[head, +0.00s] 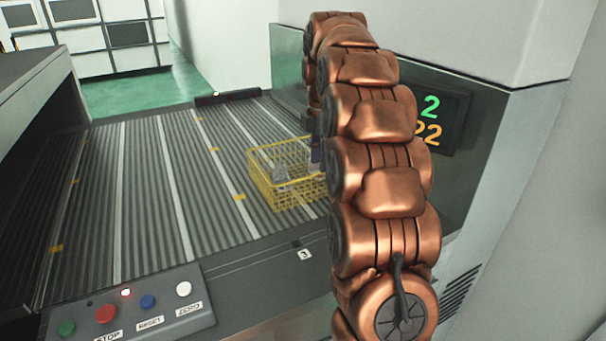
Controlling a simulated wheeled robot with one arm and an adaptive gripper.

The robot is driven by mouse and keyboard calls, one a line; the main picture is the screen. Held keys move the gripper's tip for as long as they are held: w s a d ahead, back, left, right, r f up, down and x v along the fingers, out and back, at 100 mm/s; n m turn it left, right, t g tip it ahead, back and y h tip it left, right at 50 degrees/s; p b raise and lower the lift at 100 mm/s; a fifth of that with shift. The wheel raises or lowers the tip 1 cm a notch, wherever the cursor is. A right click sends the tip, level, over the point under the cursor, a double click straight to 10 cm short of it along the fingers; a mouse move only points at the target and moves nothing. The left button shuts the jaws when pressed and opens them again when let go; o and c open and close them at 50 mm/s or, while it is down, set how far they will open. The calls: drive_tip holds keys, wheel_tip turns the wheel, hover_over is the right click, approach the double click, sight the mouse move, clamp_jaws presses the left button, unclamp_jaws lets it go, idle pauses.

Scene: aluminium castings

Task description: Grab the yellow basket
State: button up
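The yellow basket (274,195) is a wire-mesh basket standing upright on the ribbed grey conveyor, right of its middle. Something pale grey (281,172) lies inside it. My copper-coloured arm rises in front and covers the basket's right side. My gripper is mostly hidden behind the arm; only a small dark part shows at the basket's right rim. I cannot tell whether its fingers touch the basket or are open or shut.
The conveyor (150,190) is clear left of the basket. A control panel (130,312) with several coloured buttons stands at the front left. A grey housing with a lit number display (430,120) bounds the right side. A dark bar (227,97) sits at the conveyor's far end.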

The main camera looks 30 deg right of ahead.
drive_tip(key=shift+w+d+f, duration=0.1)
drive_tip(key=shift+d+f, duration=0.1)
drive_tip(key=shift+a+f+p, duration=0.1)
drive_tip(key=shift+f+p, duration=1.45)
drive_tip(key=shift+f, duration=0.95)
drive_tip(key=shift+f+p, duration=0.4)
drive_tip(key=shift+f, duration=0.85)
clamp_jaws()
